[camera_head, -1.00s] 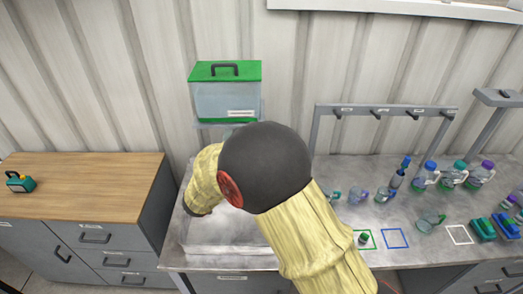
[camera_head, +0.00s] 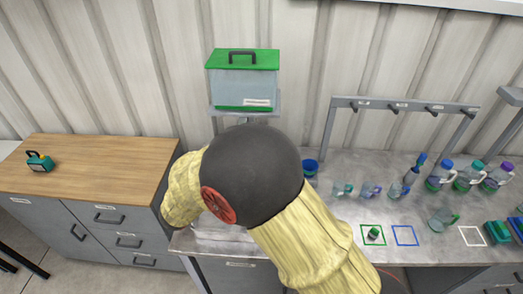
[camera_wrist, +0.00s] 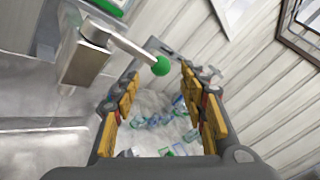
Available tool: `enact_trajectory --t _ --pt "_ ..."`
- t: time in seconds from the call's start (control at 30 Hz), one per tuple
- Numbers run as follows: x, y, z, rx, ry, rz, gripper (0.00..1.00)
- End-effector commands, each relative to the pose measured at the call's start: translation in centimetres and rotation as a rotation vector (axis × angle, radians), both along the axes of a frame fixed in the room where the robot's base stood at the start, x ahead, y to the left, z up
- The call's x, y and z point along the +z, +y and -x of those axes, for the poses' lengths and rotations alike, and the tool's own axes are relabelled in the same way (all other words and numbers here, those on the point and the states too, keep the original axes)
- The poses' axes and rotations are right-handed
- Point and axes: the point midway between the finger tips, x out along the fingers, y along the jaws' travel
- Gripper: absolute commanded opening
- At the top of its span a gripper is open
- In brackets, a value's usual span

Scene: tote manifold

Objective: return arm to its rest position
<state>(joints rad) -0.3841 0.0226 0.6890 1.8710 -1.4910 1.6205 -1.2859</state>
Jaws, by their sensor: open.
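My arm, in a yellow sleeve with a dark round joint, crosses the middle of the head view. It hides my gripper and part of the sink there. In the wrist view my gripper (camera_wrist: 161,80) is open, its two yellow-padded fingers apart with nothing held between them. Blurred bottles and bench show far beyond the gap. A metal lever with a green ball knob (camera_wrist: 160,66) reaches in from the upper left near the fingertips; I cannot tell whether they touch.
A green-lidded clear tote (camera_head: 243,80) stands on a raised shelf against the wall. Several bottles and jugs, including a blue-capped bottle (camera_head: 438,178), stand on the right bench. A wooden-topped cabinet (camera_head: 95,170) at left holds a small green device (camera_head: 40,162).

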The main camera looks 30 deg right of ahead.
Motion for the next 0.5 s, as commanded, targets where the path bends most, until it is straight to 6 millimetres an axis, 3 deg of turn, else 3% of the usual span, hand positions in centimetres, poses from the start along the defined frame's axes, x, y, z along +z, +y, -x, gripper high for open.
enact_trajectory --t 0.5 --pt "0.01 0.81 0.23 0.000 0.000 0.000 0.43"
